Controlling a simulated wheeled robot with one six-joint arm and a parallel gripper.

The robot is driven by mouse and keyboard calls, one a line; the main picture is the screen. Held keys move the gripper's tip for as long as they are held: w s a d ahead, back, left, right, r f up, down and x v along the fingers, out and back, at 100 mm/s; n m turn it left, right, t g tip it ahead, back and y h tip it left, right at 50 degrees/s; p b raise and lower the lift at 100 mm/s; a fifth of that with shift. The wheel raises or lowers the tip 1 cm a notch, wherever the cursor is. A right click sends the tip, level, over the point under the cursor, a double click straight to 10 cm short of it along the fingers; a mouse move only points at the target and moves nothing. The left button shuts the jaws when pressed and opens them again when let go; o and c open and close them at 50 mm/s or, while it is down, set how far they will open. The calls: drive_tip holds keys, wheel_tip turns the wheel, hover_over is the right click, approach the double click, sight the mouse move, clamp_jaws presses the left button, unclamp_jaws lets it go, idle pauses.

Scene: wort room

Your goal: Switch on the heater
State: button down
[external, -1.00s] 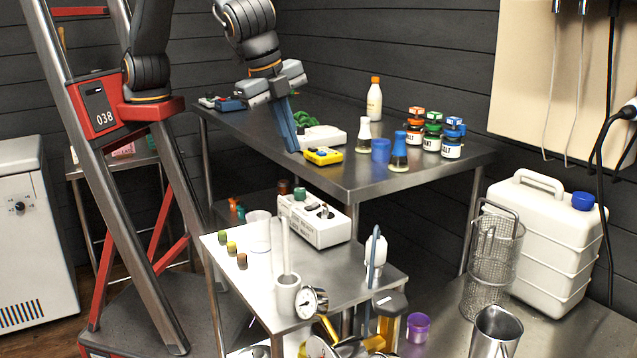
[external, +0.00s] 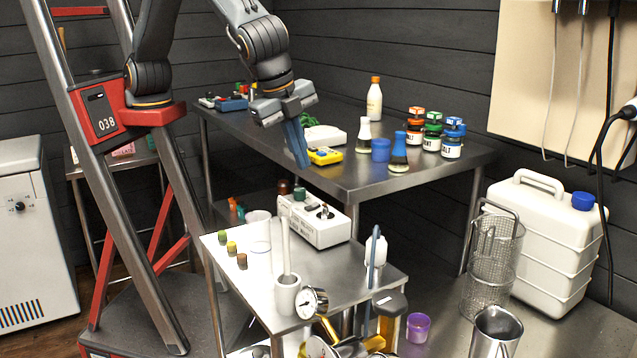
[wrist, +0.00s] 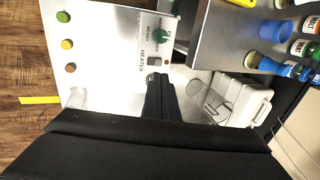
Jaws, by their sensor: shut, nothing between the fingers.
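The white heater box (external: 317,224) stands on the small steel table, with a green knob and a dark switch on its top. In the wrist view the box's panel (wrist: 141,27) carries the word HEATER, a green knob (wrist: 161,36) and a small grey-and-dark switch (wrist: 154,61) near its lower edge. My gripper (external: 303,166) points down with its blue fingers together and empty, above the heater box and apart from it in the external view. In the wrist view my dark fingers (wrist: 160,76) reach up close below the switch. I cannot tell the switch's position.
A yellow device (external: 324,156), flasks and lidded jars (external: 451,146) stand on the larger steel table behind. A beaker (external: 259,232), a white mortar with pestle (external: 288,296) and a gauge (external: 313,302) share the small table. A wire basket (external: 493,262) and white canister (external: 545,240) are right.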

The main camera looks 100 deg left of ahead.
sight(310, 206)
drive_tip(key=p+x, duration=0.2)
drive_tip(key=x, duration=0.7)
drive_tip(key=shift+f, duration=0.25)
drive_tip(key=shift+w+a+f, duration=0.15)
drive_tip(key=shift+f, duration=0.05)
drive_tip(key=shift+s, duration=0.2)
drive_tip(key=shift+s+d+f, duration=0.1)
drive_tip(key=shift+s+d, duration=0.45)
drive_tip(key=shift+d, duration=0.1)
drive_tip(key=v, duration=1.4)
drive_tip(key=shift+w+r, duration=0.2)
drive_tip(key=shift+r, duration=0.05)
